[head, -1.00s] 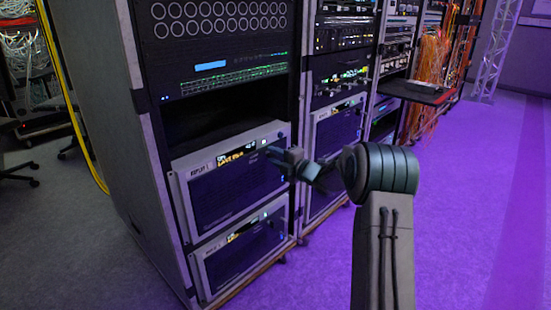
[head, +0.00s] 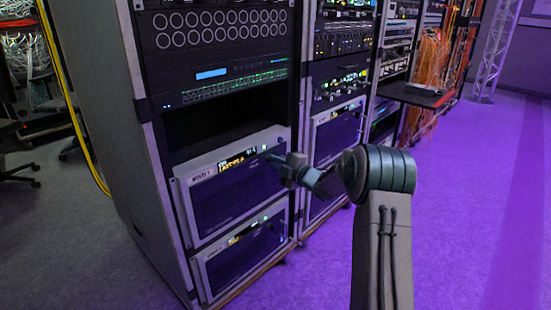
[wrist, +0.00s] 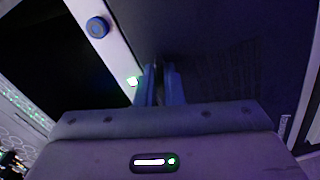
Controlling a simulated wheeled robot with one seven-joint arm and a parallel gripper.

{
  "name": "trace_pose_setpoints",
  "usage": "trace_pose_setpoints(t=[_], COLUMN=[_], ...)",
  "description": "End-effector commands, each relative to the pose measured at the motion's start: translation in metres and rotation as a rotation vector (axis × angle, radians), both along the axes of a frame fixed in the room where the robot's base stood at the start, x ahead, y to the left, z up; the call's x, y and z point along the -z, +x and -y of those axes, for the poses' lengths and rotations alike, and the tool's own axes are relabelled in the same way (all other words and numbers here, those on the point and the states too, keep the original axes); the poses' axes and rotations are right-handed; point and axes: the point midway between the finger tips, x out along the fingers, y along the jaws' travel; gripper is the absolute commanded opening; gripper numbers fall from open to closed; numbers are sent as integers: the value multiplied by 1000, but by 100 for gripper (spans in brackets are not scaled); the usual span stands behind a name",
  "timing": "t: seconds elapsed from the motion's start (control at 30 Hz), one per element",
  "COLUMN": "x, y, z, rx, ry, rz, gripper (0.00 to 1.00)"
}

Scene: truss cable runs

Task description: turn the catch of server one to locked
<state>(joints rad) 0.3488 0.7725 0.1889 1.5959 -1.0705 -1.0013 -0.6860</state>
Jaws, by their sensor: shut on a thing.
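Two grey-framed servers sit low in the near rack. The upper one (head: 230,190), which I take to be server one, has a lit display and small writing too blurred to read surely. My gripper (head: 275,160) is at the upper right of its front face. In the wrist view my gripper (wrist: 160,78) has its fingers close together on a small dark piece at the dark front panel (wrist: 225,50), apparently the catch. The fingers hide most of it, and I cannot tell its turn position.
The lower server (head: 240,255) sits directly below. A blue round button (wrist: 97,27) and a small light (wrist: 133,81) are on the pale strip beside my fingers. A second rack (head: 335,130) stands close on the right. Open floor (head: 460,220) lies right of my arm.

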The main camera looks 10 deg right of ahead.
Motion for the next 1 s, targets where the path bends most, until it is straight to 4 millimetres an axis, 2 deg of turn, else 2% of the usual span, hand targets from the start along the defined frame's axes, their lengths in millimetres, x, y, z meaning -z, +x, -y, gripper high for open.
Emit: trace_pose_setpoints(t=[1.0], x=[-3], y=[0], z=[1], rx=[2], ry=[775], rz=[-564], gripper=[0])
